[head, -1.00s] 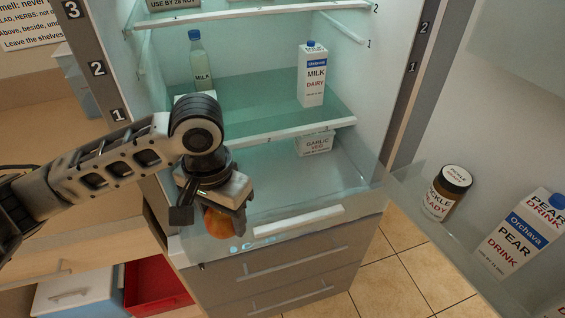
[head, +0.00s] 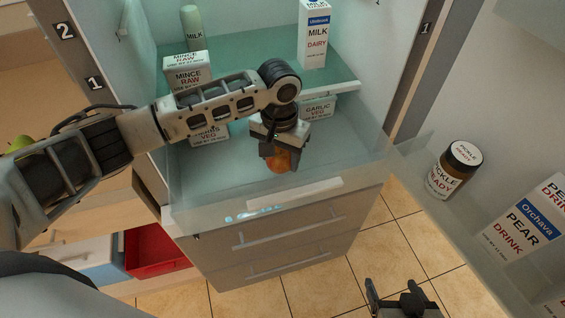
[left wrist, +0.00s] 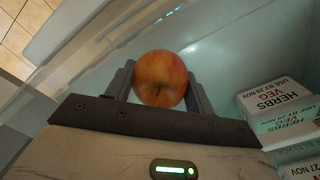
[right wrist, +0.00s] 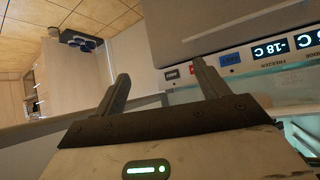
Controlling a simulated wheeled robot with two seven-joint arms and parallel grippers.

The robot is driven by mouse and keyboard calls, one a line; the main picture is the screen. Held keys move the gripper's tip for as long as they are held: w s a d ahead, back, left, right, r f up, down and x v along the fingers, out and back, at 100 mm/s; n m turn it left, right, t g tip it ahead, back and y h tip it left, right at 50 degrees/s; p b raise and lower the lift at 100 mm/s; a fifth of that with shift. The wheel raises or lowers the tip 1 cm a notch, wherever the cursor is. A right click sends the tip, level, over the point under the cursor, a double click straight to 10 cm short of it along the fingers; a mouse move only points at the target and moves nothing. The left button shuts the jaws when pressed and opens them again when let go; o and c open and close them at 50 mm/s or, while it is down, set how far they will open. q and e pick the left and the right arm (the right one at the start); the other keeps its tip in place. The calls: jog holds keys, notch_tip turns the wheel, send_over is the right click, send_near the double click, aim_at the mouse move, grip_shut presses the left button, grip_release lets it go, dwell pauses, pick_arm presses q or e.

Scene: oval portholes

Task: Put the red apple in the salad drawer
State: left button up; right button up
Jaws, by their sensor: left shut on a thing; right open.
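The red apple (head: 281,163), orange-red in the head view, is held between the fingers of my left gripper (head: 279,155). It also shows between the two fingers in the left wrist view (left wrist: 160,79). The salad drawer (head: 225,180) is the clear, pulled-out bin at the bottom of the fridge. The apple hangs over its middle; I cannot tell how far it is above the drawer floor. My right gripper (head: 397,292) is open and empty at the bottom of the head view, right of the drawers, and its spread fingers show in the right wrist view (right wrist: 160,90).
Herbs (head: 209,135) and garlic veg (head: 318,107) boxes are at the drawer's back. The open door, right, holds a pickle jar (head: 454,170) and pear drink (head: 525,225). The drawer's front middle is clear.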

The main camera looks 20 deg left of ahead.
aim_at(283, 165)
pick_arm(q)
jog(key=shift+w+d+f, duration=0.15)
jog(key=shift+w+f, duration=0.25)
jog(key=shift+f, duration=0.05)
notch_tip(283, 165, down, 3)
jog(key=b, duration=0.3)
jog(key=shift+r, duration=0.2)
jog(key=shift+f+b, duration=0.4)
jog(key=shift+r, duration=0.15)
pick_arm(e)
jog(key=shift+w+a+f, duration=0.35)
jog(key=shift+f, duration=0.25)
pick_arm(q)
jog(key=o, duration=1)
jog(key=shift+o, duration=0.2)
pick_arm(e)
jog(key=shift+s+f, duration=0.1)
jog(key=shift+f, duration=0.05)
